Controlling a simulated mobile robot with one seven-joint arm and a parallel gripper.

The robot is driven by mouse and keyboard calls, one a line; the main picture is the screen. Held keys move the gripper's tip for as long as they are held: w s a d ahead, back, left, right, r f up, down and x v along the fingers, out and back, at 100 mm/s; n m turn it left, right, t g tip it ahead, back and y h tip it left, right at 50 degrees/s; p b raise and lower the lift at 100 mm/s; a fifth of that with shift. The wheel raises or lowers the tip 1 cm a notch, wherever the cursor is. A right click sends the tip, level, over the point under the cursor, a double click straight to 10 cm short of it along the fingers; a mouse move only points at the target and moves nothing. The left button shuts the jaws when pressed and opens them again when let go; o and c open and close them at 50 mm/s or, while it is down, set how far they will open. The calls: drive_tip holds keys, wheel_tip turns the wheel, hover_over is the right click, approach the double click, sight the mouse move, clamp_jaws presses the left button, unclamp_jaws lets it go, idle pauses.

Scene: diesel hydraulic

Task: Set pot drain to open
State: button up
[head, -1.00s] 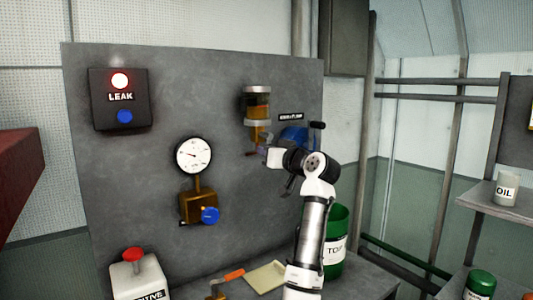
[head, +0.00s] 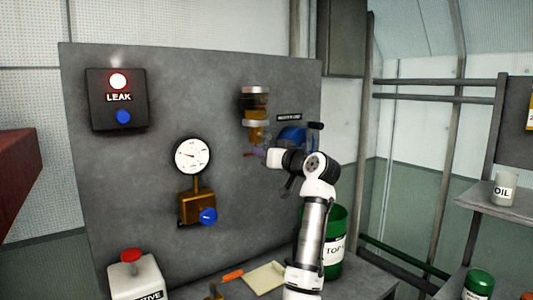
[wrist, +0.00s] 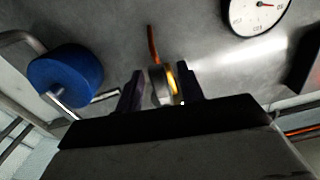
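The filter pot (head: 255,113) with its amber bowl is fixed to the grey panel, right of the gauge. The small orange-red drain lever (head: 249,154) shows below it, partly hidden by my gripper. In the wrist view the lever (wrist: 153,45) sticks out beyond the fingertips. My gripper (head: 261,153) is at the underside of the pot. In the wrist view its two dark fingers (wrist: 160,88) stand apart, one on each side of a grey round part with an amber glint (wrist: 170,82). I cannot tell whether they touch it.
A blue round part (head: 291,138) with a bent metal handle sits close right of my gripper; it also shows in the wrist view (wrist: 65,80). The gauge (head: 193,156) and a blue knob (head: 208,216) are to the left. A green bucket (head: 336,235) stands below.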

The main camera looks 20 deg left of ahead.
drive_tip(key=b+v, duration=0.3)
drive_tip(key=v, duration=1)
drive_tip(key=shift+d, duration=0.2)
drive_tip(key=shift+s+a, duration=0.1)
drive_tip(key=shift+a, duration=0.05)
